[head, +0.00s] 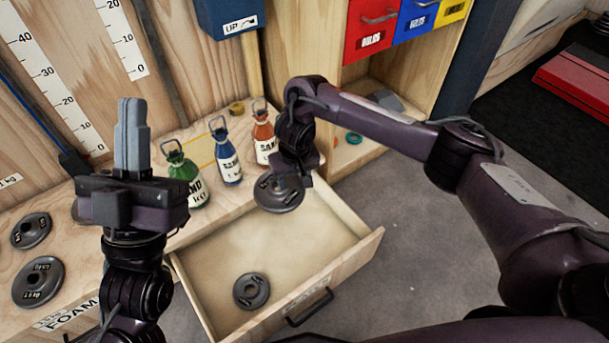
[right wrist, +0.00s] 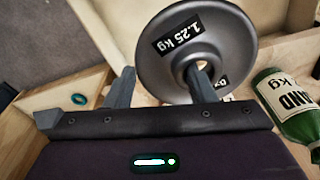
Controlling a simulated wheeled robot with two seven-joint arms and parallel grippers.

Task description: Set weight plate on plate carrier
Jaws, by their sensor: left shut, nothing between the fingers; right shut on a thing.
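A dark grey weight plate (head: 279,193) hangs from my right gripper (head: 297,172), above the open drawer. In the right wrist view this plate (right wrist: 172,62) bears a "1.25 kg" label. One finger of my right gripper (right wrist: 161,86) shows in its centre hole, the other outside its rim. My left gripper (head: 132,122) is shut and empty, pointing up over the bench at the left. Another plate (head: 251,291) lies flat in the drawer. More plates lie on the bench, one (head: 32,231) behind another (head: 38,282). I cannot make out a plate carrier.
The open drawer (head: 345,262) juts out from the bench. Green (head: 186,178), blue (head: 227,160) and orange (head: 264,140) sand bottles stand behind it. The green bottle (right wrist: 285,105) also shows beside the held plate. Coloured bins (head: 371,30) are above; grey floor (head: 420,250) lies right.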

